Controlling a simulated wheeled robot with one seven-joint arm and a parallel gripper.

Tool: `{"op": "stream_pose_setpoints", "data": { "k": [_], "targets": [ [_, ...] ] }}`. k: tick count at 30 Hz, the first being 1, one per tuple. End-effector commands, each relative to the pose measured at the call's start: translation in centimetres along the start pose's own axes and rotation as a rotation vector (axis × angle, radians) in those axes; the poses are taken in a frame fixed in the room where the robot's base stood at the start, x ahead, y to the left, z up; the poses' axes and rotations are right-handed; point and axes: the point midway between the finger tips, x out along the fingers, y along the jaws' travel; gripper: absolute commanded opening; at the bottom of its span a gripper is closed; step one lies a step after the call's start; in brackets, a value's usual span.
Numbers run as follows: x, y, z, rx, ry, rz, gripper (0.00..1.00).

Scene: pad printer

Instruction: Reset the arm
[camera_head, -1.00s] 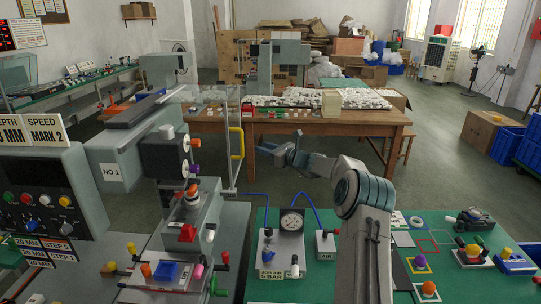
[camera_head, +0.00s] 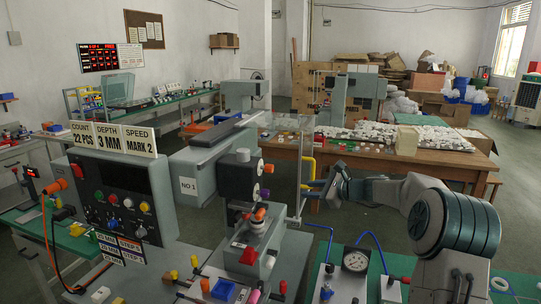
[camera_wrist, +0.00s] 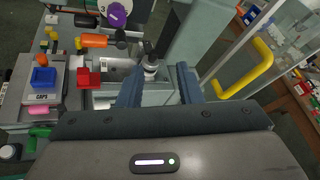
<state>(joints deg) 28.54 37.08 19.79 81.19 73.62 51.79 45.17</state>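My gripper (camera_head: 322,184) reaches in from the right in the head view, in front of the wooden table. It appears just right of the yellow handle (camera_head: 307,170) of the clear guard. In the wrist view its two blue-grey fingers (camera_wrist: 159,85) stand apart with nothing held between them. The pad printer marked NO 1 (camera_head: 190,186) is left of my gripper. Its lower part, with a red block (camera_wrist: 89,79), shows beyond the fingers in the wrist view. The yellow handle (camera_wrist: 249,71) is to the right there, apart from the fingers.
The control panel (camera_head: 122,200) with knobs stands at the left. A pressure gauge (camera_head: 355,261) and a green mat (camera_head: 515,284) lie low at the right, below my arm. The wooden table (camera_head: 425,158) is behind my arm. Open floor (camera_head: 515,225) shows at the far right.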

Motion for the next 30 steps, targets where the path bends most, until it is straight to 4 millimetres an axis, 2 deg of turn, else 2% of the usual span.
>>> {"op": "stream_pose_setpoints", "data": {
  "k": [1,3,8,12,17,21,30],
  "targets": [
    [-0.1,2.1,1.6,-0.089,0.040,0.052,0.32],
    [-0.5,4.9,2.9,-0.207,0.094,0.121,0.32],
    [-2.4,11.0,5.2,-0.474,0.203,0.279,0.32],
    [-5.2,16.0,6.6,-0.701,0.283,0.414,0.32],
    [-9.2,21.4,7.3,-0.949,0.358,0.567,0.32],
    [-13.1,25.6,7.4,-1.157,0.409,0.701,0.32],
    [-21.8,33.6,5.7,-1.566,0.468,0.983,0.32]
  ]
}}
